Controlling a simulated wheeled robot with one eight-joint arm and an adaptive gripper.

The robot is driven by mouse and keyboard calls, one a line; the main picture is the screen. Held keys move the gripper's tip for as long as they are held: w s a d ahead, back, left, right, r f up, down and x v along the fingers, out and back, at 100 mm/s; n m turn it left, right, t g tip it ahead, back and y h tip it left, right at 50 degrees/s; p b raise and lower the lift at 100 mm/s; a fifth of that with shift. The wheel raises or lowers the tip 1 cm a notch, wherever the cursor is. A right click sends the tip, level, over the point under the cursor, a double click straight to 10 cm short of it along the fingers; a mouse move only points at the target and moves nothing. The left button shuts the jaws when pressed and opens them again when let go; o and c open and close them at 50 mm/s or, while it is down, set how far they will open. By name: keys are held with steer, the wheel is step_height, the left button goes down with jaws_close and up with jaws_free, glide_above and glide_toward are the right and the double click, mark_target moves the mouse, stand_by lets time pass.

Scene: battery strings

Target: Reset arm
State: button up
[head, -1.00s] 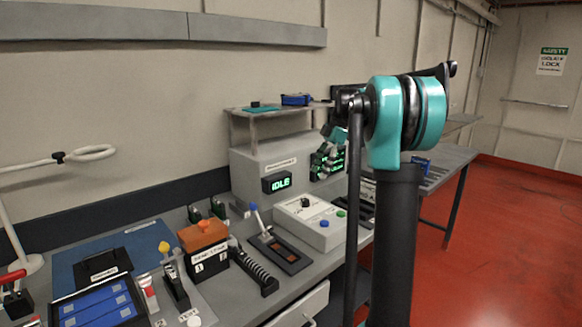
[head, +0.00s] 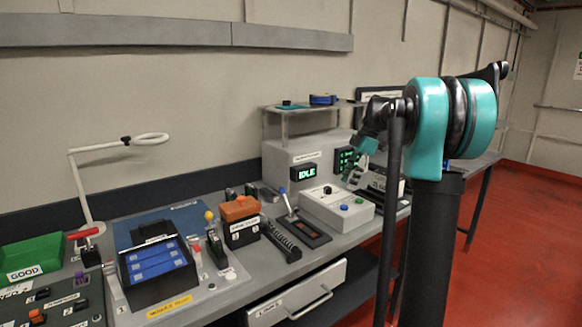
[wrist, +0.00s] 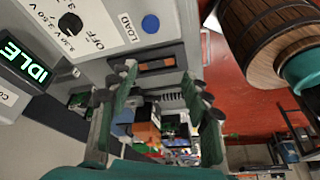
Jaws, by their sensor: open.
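My arm is folded at the right of the head view, with its teal joint in front of the bench. My gripper (wrist: 160,105) shows in the wrist view with its two fingers apart and nothing between them. In the head view my gripper (head: 362,160) hangs partly hidden in front of the grey tester box (head: 305,160), whose green display reads IDLE. In the wrist view the IDLE display (wrist: 25,65) is at the left, and a panel with a dial and a blue LOAD button (wrist: 150,23) lies beyond the fingers.
The bench holds a black case with blue cells (head: 155,262), an orange-topped box (head: 242,215), a lever fixture (head: 300,232), a white button box (head: 338,205) and a green GOOD bin (head: 30,258). An open drawer (head: 300,292) sticks out below. A barrel (wrist: 265,40) shows in the wrist view.

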steer(key=s+f+m+t+h, duration=0.2)
steer(key=s+f+m, duration=0.7)
steer(key=s+f, duration=0.3)
steer(key=s+f+m+t+h, duration=0.2)
steer(key=s+f+m, duration=0.8)
steer(key=s, duration=0.8)
step_height(320, 180, down, 3)
steer(key=shift+s+a+f+m+t, duration=0.1)
steer(key=shift+s+a+m+t, duration=0.15)
steer(key=shift+t, duration=0.25)
